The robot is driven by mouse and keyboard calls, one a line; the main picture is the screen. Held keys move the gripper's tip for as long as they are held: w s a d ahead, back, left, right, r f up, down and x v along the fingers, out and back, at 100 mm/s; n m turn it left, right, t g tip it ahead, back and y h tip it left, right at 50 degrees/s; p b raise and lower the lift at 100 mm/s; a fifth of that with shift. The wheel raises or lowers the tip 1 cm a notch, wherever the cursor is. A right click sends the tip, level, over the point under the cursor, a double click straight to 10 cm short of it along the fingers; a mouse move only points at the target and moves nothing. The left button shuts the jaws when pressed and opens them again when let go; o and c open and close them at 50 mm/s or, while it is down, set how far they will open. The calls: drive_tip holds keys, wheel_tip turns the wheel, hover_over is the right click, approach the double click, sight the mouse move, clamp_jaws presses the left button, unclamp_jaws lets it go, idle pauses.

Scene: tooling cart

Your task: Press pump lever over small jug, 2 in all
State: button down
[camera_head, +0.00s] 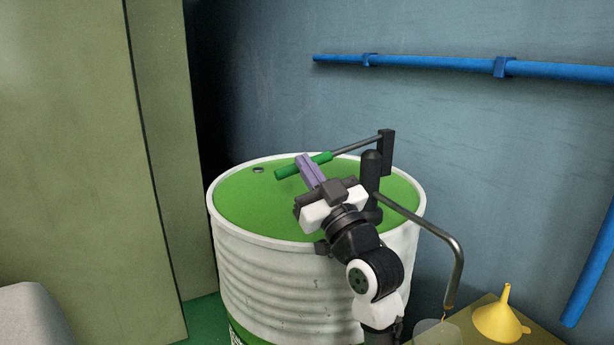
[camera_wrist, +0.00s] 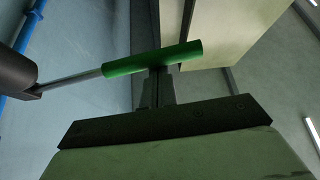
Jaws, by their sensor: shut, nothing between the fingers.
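The pump lever is a grey rod with a green grip (camera_head: 303,166). It rises slightly to the right, to a black bracket (camera_head: 387,152) beside the black pump body (camera_head: 371,180) on the drum. The green grip also crosses the wrist view (camera_wrist: 152,58). My gripper (camera_head: 308,164) is shut and empty, its fingertips at the grip; whether they touch it I cannot tell. A bent spout (camera_head: 445,240) runs down to the right over the small jug (camera_head: 437,331), which is translucent and cut by the lower edge.
The white drum (camera_head: 265,275) has a green top. A yellow funnel (camera_head: 500,316) stands right of the jug on a yellowish surface. Blue pipes (camera_head: 435,62) run along the wall. A tall olive cabinet (camera_head: 80,160) stands left of the drum.

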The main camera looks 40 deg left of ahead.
drive_tip(key=shift+w+f+b, duration=0.15)
drive_tip(key=shift+f+b, duration=0.25)
drive_tip(key=shift+f, duration=0.3)
drive_tip(key=b+v, duration=0.3)
drive_tip(key=v, duration=1)
drive_tip(key=shift+s+d, duration=0.25)
drive_tip(key=shift+d, duration=0.15)
